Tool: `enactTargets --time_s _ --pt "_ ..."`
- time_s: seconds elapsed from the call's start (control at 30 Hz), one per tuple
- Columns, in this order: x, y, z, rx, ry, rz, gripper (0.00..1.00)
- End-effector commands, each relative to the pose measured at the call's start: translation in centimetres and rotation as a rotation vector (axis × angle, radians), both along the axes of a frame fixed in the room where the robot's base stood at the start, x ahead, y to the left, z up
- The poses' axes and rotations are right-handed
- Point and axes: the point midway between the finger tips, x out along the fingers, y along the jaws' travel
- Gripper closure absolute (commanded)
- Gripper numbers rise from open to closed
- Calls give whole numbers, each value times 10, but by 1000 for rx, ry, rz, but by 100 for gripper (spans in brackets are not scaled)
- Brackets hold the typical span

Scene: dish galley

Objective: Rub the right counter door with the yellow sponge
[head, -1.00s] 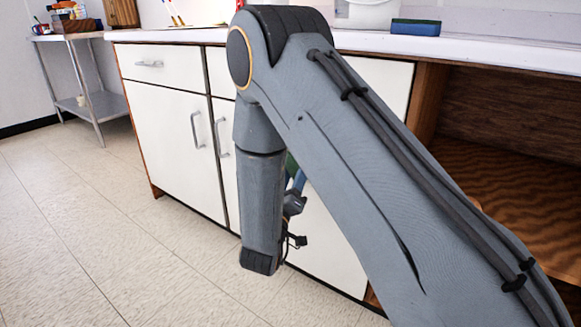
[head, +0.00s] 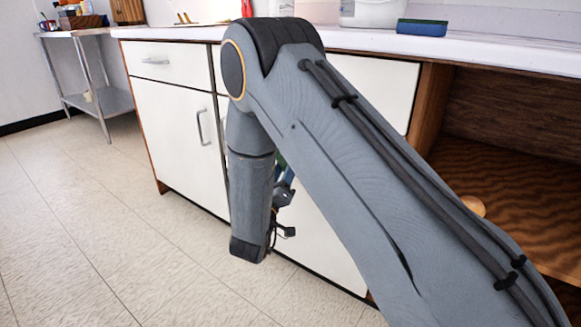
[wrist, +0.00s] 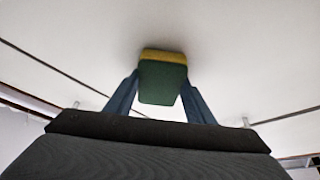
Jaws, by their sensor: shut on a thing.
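My gripper (wrist: 162,82) is shut on the yellow sponge (wrist: 163,56), a block with a yellow layer and a dark green layer, held between two blue fingers in the wrist view. The yellow edge is at the white panel ahead; I cannot tell whether it touches. In the head view the gripper and sponge are mostly hidden behind my arm, with only a bit of green and blue showing. The right counter door (head: 322,246) is white and partly covered by my arm; its handle is hidden.
The left counter door (head: 170,140) is shut, with a metal handle. A blue and green sponge (head: 422,28) and a white container (head: 375,12) stand on the countertop. An open wooden bay (head: 500,180) lies to the right. A steel table (head: 108,101) stands far left; the floor in front is clear.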

Motion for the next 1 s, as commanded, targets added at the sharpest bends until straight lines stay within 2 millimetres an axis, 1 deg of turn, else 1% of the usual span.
enactTargets --time_s 0.2,0.47,0.83,1.0 --pt "12 13 0 1 -2 1 87" --pt "18 19 0 1 0 0 87" --pt "37 40 1 3 -3 3 87" --pt "40 40 1 2 -2 1 87"
